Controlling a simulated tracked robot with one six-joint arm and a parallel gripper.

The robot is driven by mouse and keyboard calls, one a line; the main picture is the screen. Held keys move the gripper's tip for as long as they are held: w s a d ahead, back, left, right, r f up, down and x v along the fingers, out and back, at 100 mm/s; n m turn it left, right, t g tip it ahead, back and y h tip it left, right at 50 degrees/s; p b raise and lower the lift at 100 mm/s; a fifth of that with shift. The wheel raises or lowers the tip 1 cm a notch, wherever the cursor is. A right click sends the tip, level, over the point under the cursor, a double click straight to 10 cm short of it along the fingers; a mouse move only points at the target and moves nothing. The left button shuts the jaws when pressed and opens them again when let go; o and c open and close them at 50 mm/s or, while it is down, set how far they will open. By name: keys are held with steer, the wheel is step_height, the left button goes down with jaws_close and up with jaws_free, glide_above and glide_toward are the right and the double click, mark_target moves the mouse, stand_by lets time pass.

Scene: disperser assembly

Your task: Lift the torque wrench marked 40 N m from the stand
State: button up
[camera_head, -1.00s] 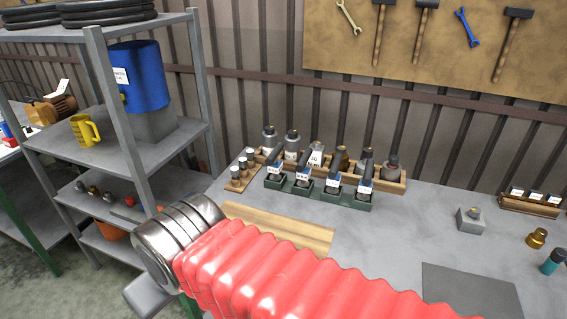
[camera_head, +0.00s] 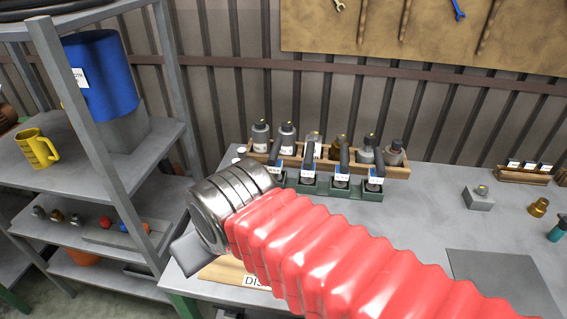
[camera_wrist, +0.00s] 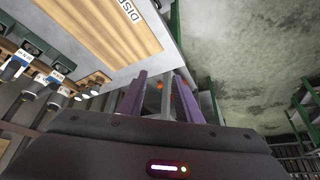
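A dark green stand (camera_head: 325,188) on the grey workbench holds several upright torque wrenches with dark handles and small white labels. A wrench near the middle (camera_head: 342,170) and one at the right end (camera_head: 376,172) show clearly. The labels are too small to read, so I cannot tell which is marked 40 N m. My arm's end hides the stand's left end. In the wrist view the stand (camera_wrist: 38,45) and wrenches lie at the left edge, tilted. My gripper (camera_wrist: 160,84) shows two purple fingers apart with nothing between them, away from the stand.
A wooden rack (camera_head: 400,170) of bottles stands right behind the wrench stand. A wooden board (camera_wrist: 95,40) with partly visible lettering lies at the bench front. A grey shelf (camera_head: 150,150) stands at left. A grey block (camera_head: 480,200) and dark mat (camera_head: 500,280) lie right.

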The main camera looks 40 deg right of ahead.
steer(key=shift+w, duration=0.2)
steer(key=o, duration=0.3)
steer(key=shift+w+d+r, duration=0.1)
steer(key=shift+r, duration=0.05)
steer(key=shift+o, duration=0.3)
steer(key=shift+w+d+r, duration=0.15)
steer(key=shift+w+r, duration=0.05)
steer(key=shift+w, duration=0.05)
steer(key=w+d+r+m+g, duration=0.1)
steer(key=w+d+r+m, duration=0.25)
steer(key=w+d, duration=0.45)
steer(key=w+d+r+m+g, duration=0.2)
steer(key=w+d+r, duration=0.2)
steer(key=w+d, duration=0.35)
steer(key=w+d+f+m, duration=0.2)
steer(key=d, duration=1)
steer(key=w+d+f+m+y, duration=0.1)
steer(key=w+d+f+m, duration=0.2)
steer(key=d, duration=0.8)
steer(key=shift+w+d+g, duration=0.3)
steer(key=shift+d+g, duration=0.1)
